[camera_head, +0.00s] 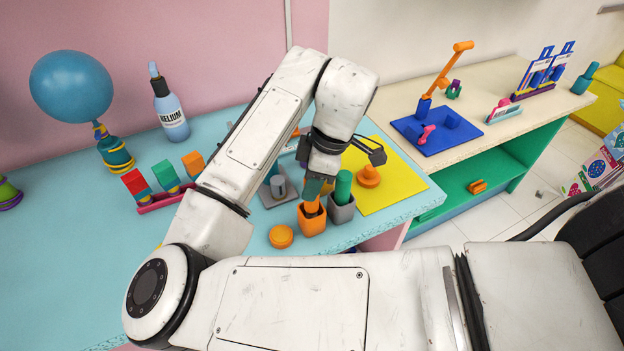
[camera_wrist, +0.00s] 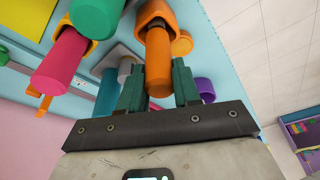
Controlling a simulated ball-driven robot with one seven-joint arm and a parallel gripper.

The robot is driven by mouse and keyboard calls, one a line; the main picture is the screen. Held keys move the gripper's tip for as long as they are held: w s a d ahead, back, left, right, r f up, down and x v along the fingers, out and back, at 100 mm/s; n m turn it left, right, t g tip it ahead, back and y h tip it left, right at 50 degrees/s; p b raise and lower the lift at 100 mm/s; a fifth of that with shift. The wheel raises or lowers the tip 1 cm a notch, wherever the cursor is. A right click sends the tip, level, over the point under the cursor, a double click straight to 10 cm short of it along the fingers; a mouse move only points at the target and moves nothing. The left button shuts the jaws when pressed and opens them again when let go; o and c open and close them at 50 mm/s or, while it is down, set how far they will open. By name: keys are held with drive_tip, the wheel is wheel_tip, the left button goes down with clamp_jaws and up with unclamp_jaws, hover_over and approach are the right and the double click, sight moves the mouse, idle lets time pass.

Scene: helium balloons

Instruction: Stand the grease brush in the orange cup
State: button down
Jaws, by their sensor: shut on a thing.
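The orange cup (camera_head: 312,221) stands near the front edge of the blue table. It also shows at the top of the wrist view (camera_wrist: 148,10). The grease brush, seen as an orange shaft (camera_head: 312,206), is roughly upright, its lower end within the cup's mouth. My gripper (camera_head: 314,186) is above the cup. In the wrist view its teal fingers (camera_wrist: 158,88) are shut on the shaft (camera_wrist: 158,60). The brush's lower end is hidden by the cup, so I cannot tell whether it touches the bottom.
A grey cup (camera_head: 342,211) with a green cylinder (camera_head: 343,187) stands close right of the orange cup. An orange disc (camera_head: 281,236) lies at its front left. A yellow mat (camera_head: 400,188) with an orange piece (camera_head: 368,177) is to the right.

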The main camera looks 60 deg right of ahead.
drive_tip(key=shift+f, duration=1.4)
idle(0.9)
drive_tip(key=c, duration=0.7)
unclamp_jaws()
drive_tip(key=shift+o, duration=0.2)
drive_tip(key=o, duration=0.7)
drive_tip(key=shift+c, duration=0.2)
drive_tip(key=shift+r, duration=0.1)
drive_tip(key=p+v, duration=0.8)
drive_tip(key=shift+s+r+p, duration=0.15)
drive_tip(key=shift+r+p, duration=0.25)
idle(0.6)
idle(0.5)
